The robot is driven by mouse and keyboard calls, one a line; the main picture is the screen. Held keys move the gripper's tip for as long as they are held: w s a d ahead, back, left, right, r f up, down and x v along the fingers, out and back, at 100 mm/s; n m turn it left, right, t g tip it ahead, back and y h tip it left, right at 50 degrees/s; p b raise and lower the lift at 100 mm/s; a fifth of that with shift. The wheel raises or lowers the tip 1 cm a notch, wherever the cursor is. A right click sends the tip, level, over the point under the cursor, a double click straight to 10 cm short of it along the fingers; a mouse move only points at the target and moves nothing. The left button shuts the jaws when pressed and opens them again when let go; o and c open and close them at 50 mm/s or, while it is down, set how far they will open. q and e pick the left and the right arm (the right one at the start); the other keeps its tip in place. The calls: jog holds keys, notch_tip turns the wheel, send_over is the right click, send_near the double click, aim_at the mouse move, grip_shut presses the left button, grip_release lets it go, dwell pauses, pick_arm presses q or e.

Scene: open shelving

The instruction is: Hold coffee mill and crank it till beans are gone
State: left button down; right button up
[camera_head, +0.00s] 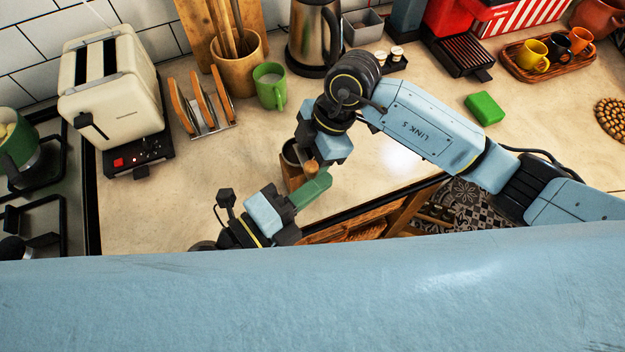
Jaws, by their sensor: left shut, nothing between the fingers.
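The coffee mill (291,182) stands on the counter near its front edge. Its wooden side and dark, round top show, with a light wooden knob beside the top. My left gripper (322,182), with green fingers, is shut and empty at the front right of the mill. It covers part of the mill's body, and I cannot tell if it touches it. My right gripper (318,160) reaches down over the mill near the knob. Its fingers are mostly hidden, so I cannot tell if they hold anything. The beans cannot be made out.
A green mug (270,88), a toast rack (203,108) and a cream toaster (112,85) stand behind and left. A steel kettle (314,35) stands at the back. A green sponge (484,108) lies right. The counter left of the mill is clear.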

pick_arm(q)
jog(key=shift+a, duration=0.85)
dwell(0.5)
jog(key=shift+w+a, duration=0.15)
jog(key=shift+a, duration=0.6)
jog(key=shift+w+a, duration=0.1)
jog(key=shift+a, duration=0.65)
jog(key=m+g+h, duration=0.3)
jog(key=m+g, duration=0.6)
jog(key=g, duration=0.5)
send_near(305, 171)
jog(key=w, duration=0.4)
jog(key=shift+w+d, duration=0.15)
jog(key=shift+w, duration=0.95)
